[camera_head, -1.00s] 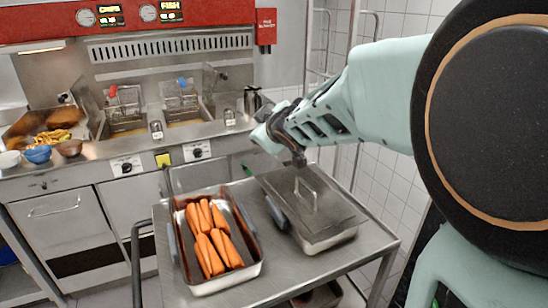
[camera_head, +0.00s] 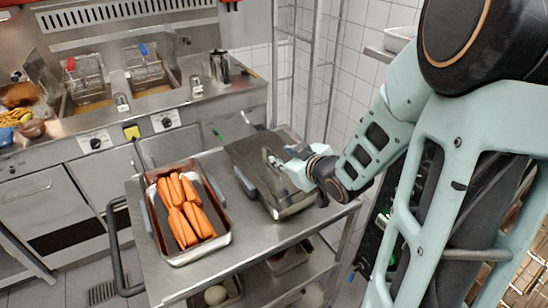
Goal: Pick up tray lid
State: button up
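The metal tray lid (camera_head: 246,151) lies flat on the covered tray (camera_head: 291,210) at the right side of the steel cart. My gripper (camera_head: 279,163) reaches in from the right and is over the lid, at about the place of its handle. The fingers are small and pale here, and the handle is mostly hidden behind them. I cannot tell whether the fingers are open or closed around the handle, or whether they touch it.
An open tray of carrots (camera_head: 224,241) stands left of the covered tray on the cart (camera_head: 262,241). Fryer baskets (camera_head: 86,84) and a steel jug (camera_head: 220,66) are on the counter behind. A tall rack (camera_head: 283,75) stands behind the cart at the right.

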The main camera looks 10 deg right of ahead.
aim_at(272, 153)
jog(key=shift+s+d, duration=0.4)
jog(key=shift+s, duration=0.1)
jog(key=x, duration=0.5)
jog(key=shift+x, duration=2.85)
jog(key=shift+s+a, duration=0.1)
grip_shut()
